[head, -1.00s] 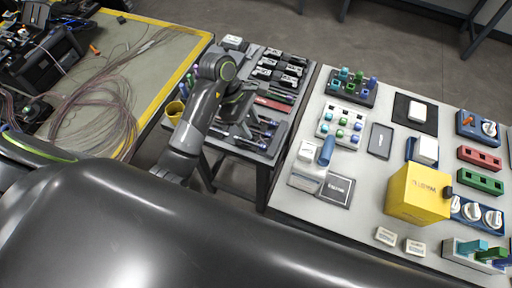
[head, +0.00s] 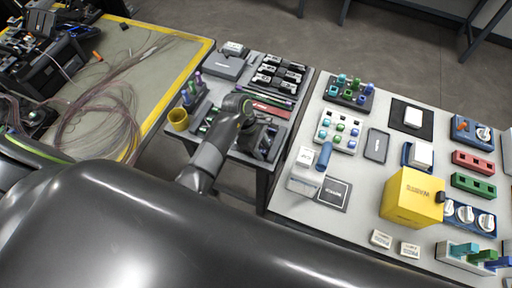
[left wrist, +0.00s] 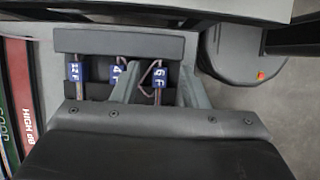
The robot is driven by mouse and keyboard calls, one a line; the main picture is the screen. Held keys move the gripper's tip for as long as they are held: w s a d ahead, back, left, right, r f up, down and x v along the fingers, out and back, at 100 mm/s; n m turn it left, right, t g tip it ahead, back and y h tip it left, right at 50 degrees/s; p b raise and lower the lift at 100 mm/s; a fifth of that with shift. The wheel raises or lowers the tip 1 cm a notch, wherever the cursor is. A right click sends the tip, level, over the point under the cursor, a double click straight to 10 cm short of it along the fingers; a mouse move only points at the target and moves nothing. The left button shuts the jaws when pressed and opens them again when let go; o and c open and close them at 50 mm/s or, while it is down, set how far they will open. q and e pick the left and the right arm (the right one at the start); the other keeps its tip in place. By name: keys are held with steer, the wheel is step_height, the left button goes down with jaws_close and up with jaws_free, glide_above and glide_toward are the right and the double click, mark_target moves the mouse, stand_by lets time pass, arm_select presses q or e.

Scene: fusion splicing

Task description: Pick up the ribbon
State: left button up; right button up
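Three ribbons with blue tags lie side by side in a dark rack (left wrist: 120,43) in the left wrist view: 12F (left wrist: 75,72), 4F (left wrist: 116,73) and 6F (left wrist: 159,77). My left gripper (left wrist: 158,82) is open above the rack. Its two fingers stand apart on either side of the 6F ribbon, and one finger partly covers the 4F ribbon. I cannot tell how far above the ribbons the fingertips are. In the head view my left gripper (head: 257,138) is over the front right of the small tool table (head: 225,79) and hides the ribbons. My right gripper is not in view.
A yellow cup (head: 178,119) stands at the tool table's left edge. A red strip (head: 266,108) and dark holders (head: 276,77) lie behind the gripper. The right table (head: 375,190) carries a yellow box (head: 412,197), and a floor gap separates the tables.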

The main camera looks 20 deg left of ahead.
arm_select(q)
steer(key=c, duration=0.9)
steer(key=shift+o, duration=0.2)
steer(key=shift+r, duration=0.1)
step_height(320, 180, up, 10)
steer(key=b, duration=0.2)
